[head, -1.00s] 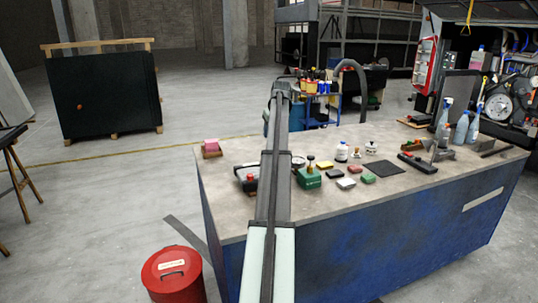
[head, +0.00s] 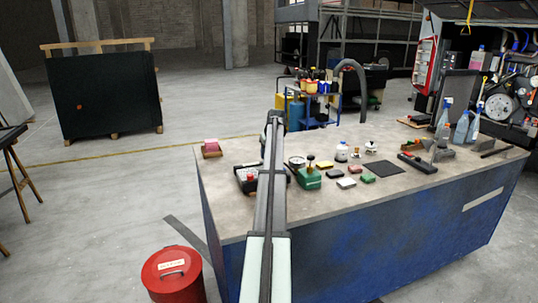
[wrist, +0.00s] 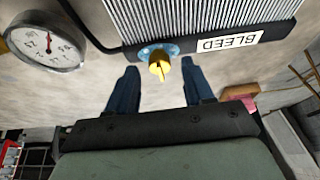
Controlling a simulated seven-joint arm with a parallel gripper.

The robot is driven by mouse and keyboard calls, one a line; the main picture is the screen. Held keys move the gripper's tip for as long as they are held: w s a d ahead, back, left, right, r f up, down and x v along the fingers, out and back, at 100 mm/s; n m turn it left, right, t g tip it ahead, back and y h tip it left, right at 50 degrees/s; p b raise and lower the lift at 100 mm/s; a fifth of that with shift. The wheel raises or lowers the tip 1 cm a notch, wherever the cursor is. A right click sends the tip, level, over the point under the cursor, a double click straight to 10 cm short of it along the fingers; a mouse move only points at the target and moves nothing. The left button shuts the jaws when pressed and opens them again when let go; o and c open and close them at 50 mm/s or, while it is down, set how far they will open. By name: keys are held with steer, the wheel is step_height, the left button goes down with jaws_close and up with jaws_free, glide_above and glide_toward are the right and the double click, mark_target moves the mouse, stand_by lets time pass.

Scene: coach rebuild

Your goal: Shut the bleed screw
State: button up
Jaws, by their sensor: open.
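In the wrist view the yellow bleed screw (wrist: 160,68) sticks out of a round blue-grey fitting (wrist: 157,51) on the edge of a grey ribbed unit (wrist: 195,20). A white label reading BLEED (wrist: 226,43) is beside it. My gripper (wrist: 161,80) is open, with its two dark blue fingers apart on either side of the screw's line. The screw shows between and slightly beyond the fingertips, and I see no contact. How far the screw is turned cannot be told. In the head view my arm hides the fingers and the screw.
A round dial gauge (wrist: 45,45) is close by on the left in the wrist view. On the workbench (head: 330,205) are a green item (head: 310,179), a dark pad (head: 383,169), small blocks and bottles. A pink block (head: 211,146) lies at the left corner.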

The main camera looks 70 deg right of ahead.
steer(key=shift+w+f, duration=0.1)
steer(key=shift+f, duration=0.2)
jaws_close()
stand_by(0.4)
